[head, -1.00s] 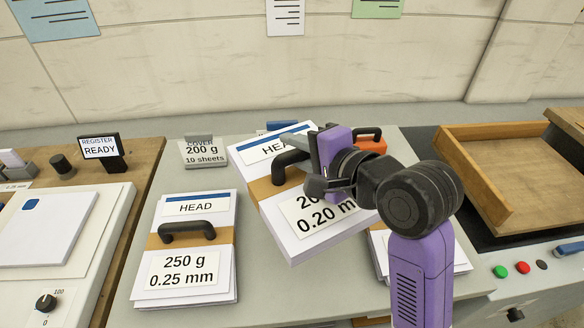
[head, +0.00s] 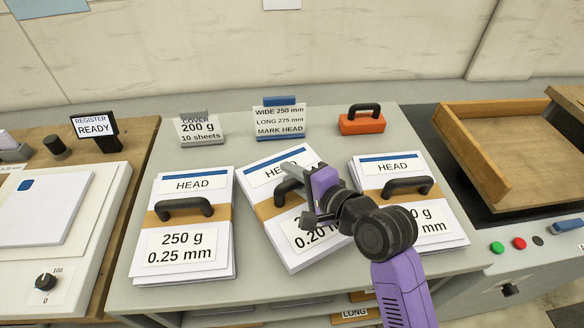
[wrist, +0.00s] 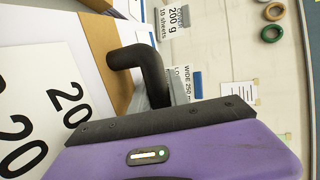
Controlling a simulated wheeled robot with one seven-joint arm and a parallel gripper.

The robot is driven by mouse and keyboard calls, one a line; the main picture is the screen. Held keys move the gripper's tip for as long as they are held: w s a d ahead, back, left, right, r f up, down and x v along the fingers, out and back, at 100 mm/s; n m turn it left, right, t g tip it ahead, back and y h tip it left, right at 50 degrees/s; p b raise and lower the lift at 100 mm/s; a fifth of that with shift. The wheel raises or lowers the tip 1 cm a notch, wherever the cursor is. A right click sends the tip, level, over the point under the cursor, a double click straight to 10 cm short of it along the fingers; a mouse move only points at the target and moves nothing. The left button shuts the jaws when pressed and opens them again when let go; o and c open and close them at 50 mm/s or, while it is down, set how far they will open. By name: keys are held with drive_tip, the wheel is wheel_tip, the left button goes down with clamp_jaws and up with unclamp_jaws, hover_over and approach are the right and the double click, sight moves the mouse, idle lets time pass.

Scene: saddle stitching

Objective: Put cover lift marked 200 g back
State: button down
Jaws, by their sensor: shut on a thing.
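The cover lift (head: 264,180), a white stack with a brown band, lies between two similar stacks, turned at a slight angle. Its label reads HEAD and "0.20", partly covered by my arm. My gripper (head: 303,187) is shut on its black handle (head: 285,190). In the wrist view the black handle (wrist: 150,70) and part of the "20" label (wrist: 62,100) show beside my purple gripper body. I cannot tell whether the stack touches the table or hangs just above it.
A 250 g, 0.25 mm stack (head: 183,250) is at left and another HEAD stack (head: 400,165) at right, both close by. Behind stand a "COVER 200 g 10 sheets" sign (head: 198,129), a "WIDE 250 mm" sign (head: 281,121) and an orange block with a handle (head: 362,125). A wooden tray (head: 477,165) is at right.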

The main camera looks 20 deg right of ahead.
drive_tip(key=shift+f, duration=1.75)
drive_tip(key=shift+f, duration=0.1)
drive_tip(key=c, duration=1.3)
unclamp_jaws()
drive_tip(key=shift+f, duration=0.3)
drive_tip(key=shift+o, duration=0.2)
drive_tip(key=b+v, duration=0.1)
drive_tip(key=v, duration=1.1)
drive_tip(key=shift+r, duration=0.2)
